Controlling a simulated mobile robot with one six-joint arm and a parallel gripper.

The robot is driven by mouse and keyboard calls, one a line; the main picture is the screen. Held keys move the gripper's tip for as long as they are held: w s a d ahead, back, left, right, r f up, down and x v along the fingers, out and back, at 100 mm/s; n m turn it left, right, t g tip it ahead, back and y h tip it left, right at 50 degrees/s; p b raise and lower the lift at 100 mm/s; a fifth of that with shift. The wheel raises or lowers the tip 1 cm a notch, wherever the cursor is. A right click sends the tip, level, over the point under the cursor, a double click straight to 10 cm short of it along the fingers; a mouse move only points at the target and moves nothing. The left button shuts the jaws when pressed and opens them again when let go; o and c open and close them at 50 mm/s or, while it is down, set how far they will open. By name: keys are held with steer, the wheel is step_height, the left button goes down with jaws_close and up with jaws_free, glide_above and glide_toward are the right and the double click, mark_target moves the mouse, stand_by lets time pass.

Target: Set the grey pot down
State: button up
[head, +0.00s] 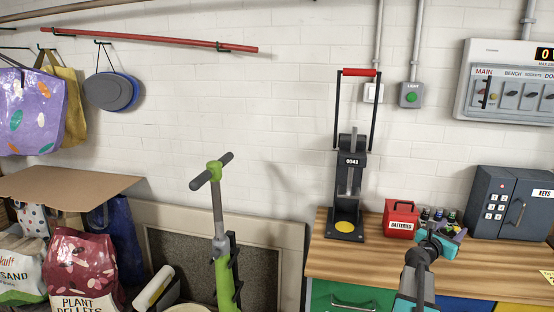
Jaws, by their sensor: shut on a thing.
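My gripper (437,241) is in the head view at the right, over or in front of the wooden workbench. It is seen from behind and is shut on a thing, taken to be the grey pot. The gripper and arm hide the pot, so its shape, its tilt and whether it touches the bench cannot be told. Several small dark pots or bottles (438,214) with coloured tops stand just beyond the gripper.
A red batteries box (401,219) stands left of the gripper.

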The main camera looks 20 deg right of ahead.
step_height(320, 180, down, 4)
steer(key=shift+f, duration=0.1)
steer(key=shift+b+v, duration=0.75)
steer(key=shift+v, duration=1.6)
steer(key=shift+s, duration=0.15)
